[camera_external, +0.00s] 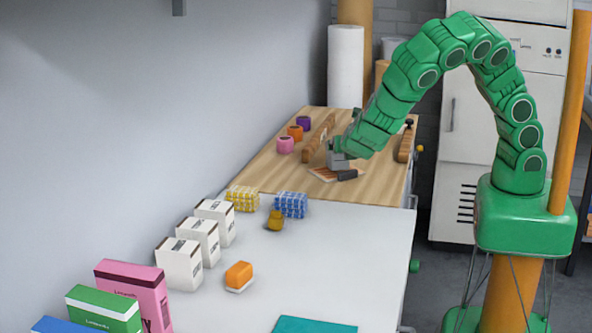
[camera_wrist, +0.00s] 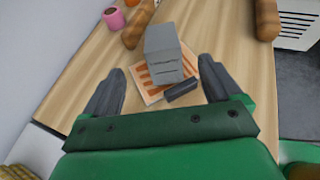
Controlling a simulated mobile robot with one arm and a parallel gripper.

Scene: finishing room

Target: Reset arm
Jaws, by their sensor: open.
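My gripper (camera_external: 343,147) hangs at the end of my green arm over the wooden worktop (camera_external: 265,176). In the wrist view, my gripper (camera_wrist: 160,68) has its two dark fingers spread wide. A grey box (camera_wrist: 164,50) stands beyond and between the fingertips; no finger visibly touches it. It also shows under my gripper in the external view (camera_external: 338,163), partly hidden by it. The box is on or beside a flat orange-and-white striped piece (camera_wrist: 147,84). A short black object (camera_wrist: 182,90) lies at the near side of the box.
Pink (camera_external: 285,145), orange (camera_external: 295,132) and purple (camera_external: 303,123) cups stand along the wall side. Brown loaf-like pieces lie left (camera_external: 312,148) and right (camera_external: 405,143). The white table (camera_external: 300,255) in front holds several boxes, yellow and blue checked blocks and an orange block.

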